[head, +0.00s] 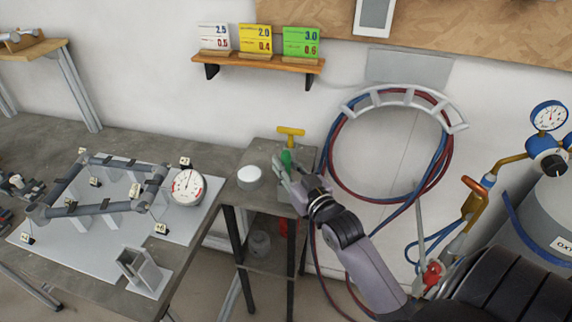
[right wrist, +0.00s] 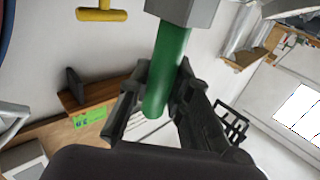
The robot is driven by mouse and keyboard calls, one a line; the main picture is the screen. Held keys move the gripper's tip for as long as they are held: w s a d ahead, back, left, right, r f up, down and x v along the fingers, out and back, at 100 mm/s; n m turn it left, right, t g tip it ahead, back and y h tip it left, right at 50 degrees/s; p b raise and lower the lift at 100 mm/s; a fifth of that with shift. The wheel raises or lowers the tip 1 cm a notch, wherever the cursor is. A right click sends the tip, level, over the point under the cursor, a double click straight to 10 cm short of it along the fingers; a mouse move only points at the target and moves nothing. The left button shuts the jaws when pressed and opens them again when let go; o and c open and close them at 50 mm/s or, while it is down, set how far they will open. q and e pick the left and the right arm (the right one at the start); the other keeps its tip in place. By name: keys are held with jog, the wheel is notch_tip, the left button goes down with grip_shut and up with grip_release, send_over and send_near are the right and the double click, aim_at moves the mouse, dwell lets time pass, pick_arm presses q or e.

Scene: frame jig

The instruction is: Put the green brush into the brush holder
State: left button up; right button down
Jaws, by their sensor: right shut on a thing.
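The green brush (head: 287,158) stands about upright over the small side table, with its green handle up. I cannot tell whether that block is part of the brush or touches the table. My right gripper (head: 284,172) is shut on the handle; its fingers also show in the right wrist view (right wrist: 160,95). A grey open-topped box (head: 138,266) on a light plate at the bench's front edge looks like the brush holder. My left gripper is not in view.
A yellow T-handle (head: 291,131) stands behind the brush, and a white round lid (head: 250,177) lies left of it on the side table (head: 262,152). The jig's tube frame (head: 105,208) and a dial gauge (head: 187,187) occupy the bench. Hoses (head: 330,160) hang at the right.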

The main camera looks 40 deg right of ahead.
jog(key=shift+f, duration=0.15)
jog(key=c, duration=1.4)
grip_release()
jog(key=shift+s, duration=0.1)
jog(key=s+a, duration=0.1)
jog(key=s, duration=1)
jog(key=shift+s, duration=0.4)
